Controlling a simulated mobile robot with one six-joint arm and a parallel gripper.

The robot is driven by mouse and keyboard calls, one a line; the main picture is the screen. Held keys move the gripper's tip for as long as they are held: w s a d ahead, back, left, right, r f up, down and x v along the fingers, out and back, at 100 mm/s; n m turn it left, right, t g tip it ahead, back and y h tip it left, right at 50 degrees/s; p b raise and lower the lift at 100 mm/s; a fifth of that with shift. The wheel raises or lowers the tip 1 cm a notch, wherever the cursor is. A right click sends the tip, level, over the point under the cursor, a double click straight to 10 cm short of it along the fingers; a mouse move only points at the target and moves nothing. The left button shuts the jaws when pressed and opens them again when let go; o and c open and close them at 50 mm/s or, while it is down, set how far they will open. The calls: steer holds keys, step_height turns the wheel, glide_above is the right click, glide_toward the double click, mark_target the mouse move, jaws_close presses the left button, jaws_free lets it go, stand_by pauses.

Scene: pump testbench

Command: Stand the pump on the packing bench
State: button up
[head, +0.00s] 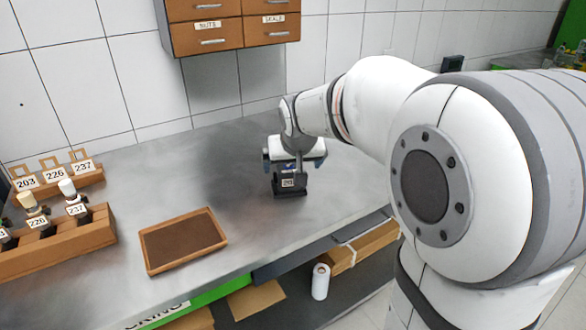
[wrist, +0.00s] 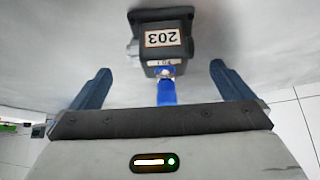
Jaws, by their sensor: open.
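The pump (head: 290,187) is a dark block standing on the grey bench top (head: 185,165), below my gripper (head: 293,160). In the wrist view the pump (wrist: 165,40) carries a label reading 203 and a smaller tag, with a blue part pointing toward my palm. My gripper (wrist: 160,72) is open. Its two blue fingers lie on either side of the blue part and apart from it, with clear gaps. In the head view my gripper hides the pump's upper part.
A wooden rack (head: 60,245) at left holds several tagged items, including 237. Behind it stand tags (head: 54,173) reading 203, 226 and 237. A shallow brown tray (head: 150,268) lies front centre. Wooden drawers (head: 208,38) hang above. The bench between tray and pump is clear.

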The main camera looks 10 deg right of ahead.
steer(key=v, duration=0.6)
steer(key=s+f+g, duration=0.2)
steer(key=s+f, duration=0.3)
steer(key=s, duration=0.6)
steer(key=s+f+g, duration=0.2)
steer(key=s+f, duration=0.4)
steer(key=s, duration=0.4)
steer(key=shift+s+f+n+g+p, duration=0.25)
steer(key=shift+s+n+g+p, duration=0.05)
steer(key=shift+s+n, duration=0.1)
steer(key=shift+d+r, duration=0.1)
steer(key=shift+d, duration=0.05)
